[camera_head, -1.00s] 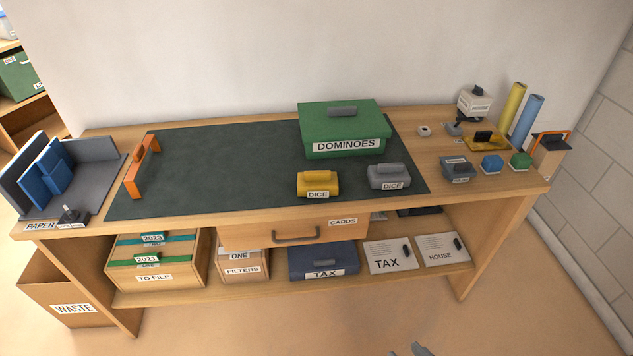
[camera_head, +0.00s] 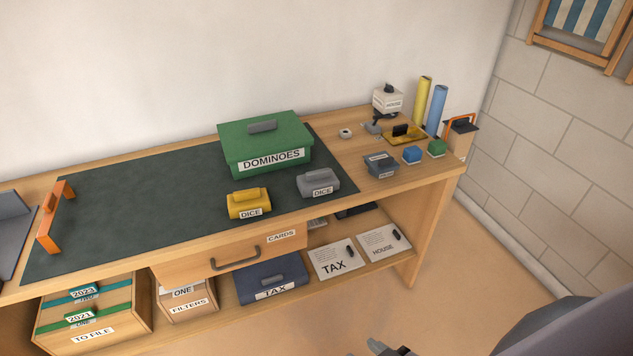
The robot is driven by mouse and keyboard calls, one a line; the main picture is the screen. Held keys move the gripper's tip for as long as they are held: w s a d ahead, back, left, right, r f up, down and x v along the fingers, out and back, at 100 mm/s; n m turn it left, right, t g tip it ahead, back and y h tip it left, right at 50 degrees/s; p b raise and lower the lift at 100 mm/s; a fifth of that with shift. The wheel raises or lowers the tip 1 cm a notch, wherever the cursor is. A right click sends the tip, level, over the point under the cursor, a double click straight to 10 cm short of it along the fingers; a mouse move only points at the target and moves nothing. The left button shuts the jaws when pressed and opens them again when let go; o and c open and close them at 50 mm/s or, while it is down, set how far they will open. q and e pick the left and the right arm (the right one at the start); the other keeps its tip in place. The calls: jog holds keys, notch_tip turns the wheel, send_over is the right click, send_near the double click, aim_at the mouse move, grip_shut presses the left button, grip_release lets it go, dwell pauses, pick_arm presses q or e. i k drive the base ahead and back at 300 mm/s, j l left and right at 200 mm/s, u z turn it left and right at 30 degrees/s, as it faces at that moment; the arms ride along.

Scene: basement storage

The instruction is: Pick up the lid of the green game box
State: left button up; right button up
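The green game box (camera_head: 267,160), labelled DOMINOES, stands on the dark mat on the workbench. Its green lid (camera_head: 285,129) is on top, seated on the box, with a grey handle (camera_head: 262,127) in the middle of the lid. Part of my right gripper (camera_head: 388,348) shows at the bottom edge, well below and in front of the bench, away from the box. The frame cuts it off, so I cannot tell whether it is open. My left gripper is not in view.
A yellow DICE box (camera_head: 249,204) and a grey DICE box (camera_head: 318,183) stand in front of the green box. An orange handle (camera_head: 55,216) is at the mat's left end. Small items and rolls (camera_head: 437,108) crowd the right end. The mat left of the box is clear.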

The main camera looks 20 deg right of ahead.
aim_at(252, 137)
jog(key=l, duration=0.5)
jog(key=k+l, duration=0.15)
jog(key=l, duration=0.35)
jog(key=i, duration=0.7)
jog(key=k, duration=0.7)
